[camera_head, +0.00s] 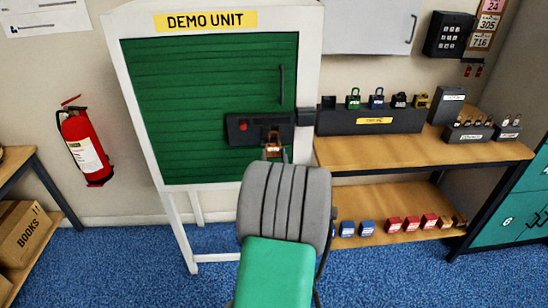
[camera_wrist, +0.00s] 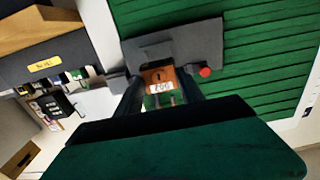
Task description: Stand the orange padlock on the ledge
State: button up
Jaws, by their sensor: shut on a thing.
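The orange padlock (camera_head: 273,150) is between the fingertips of my gripper (camera_head: 274,157), in front of the green door of the demo unit. In the wrist view the orange padlock (camera_wrist: 158,77) shows a white label, and my gripper (camera_wrist: 158,98) is shut on it. Behind it is a dark plate (camera_head: 247,128) with a red button; I cannot tell whether the padlock touches the plate. A dark raised ledge (camera_head: 345,124) with a yellow label stands on the wooden bench to the right, apart from my gripper.
Several padlocks, including a green one (camera_head: 353,98) and a blue one (camera_head: 377,98), stand on the ledge. A grey box (camera_head: 447,105) and small padlock holders stand right of it. The white frame (camera_head: 311,60) of the demo unit lies between my gripper and the bench.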

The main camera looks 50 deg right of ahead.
aim_at(274, 153)
jog(key=p+x, duration=0.1)
jog(key=x, duration=0.2)
jog(key=shift+w+d, duration=0.1)
jog(key=shift+w+d+f+b, duration=0.25)
jog(key=shift+w+d+b, duration=0.05)
jog(key=shift+w+d, duration=0.2)
jog(key=shift+w+d+r, duration=0.1)
jog(key=shift+w+d, duration=0.1)
jog(key=shift+d, duration=0.05)
jog(key=shift+w+d+b, duration=0.1)
jog(key=shift+d+b, duration=0.05)
jog(key=shift+b, duration=0.75)
jog(key=shift+w+d, duration=0.1)
jog(key=shift+w+d, duration=0.2)
jog(key=shift+b+x, duration=0.6)
jog(key=shift+x, duration=0.15)
jog(key=shift+b+x, duration=1.1)
jog(key=shift+b, duration=0.1)
dwell(0.8)
jog(key=shift+f+b, duration=0.2)
jog(key=shift+b, duration=1)
dwell(0.9)
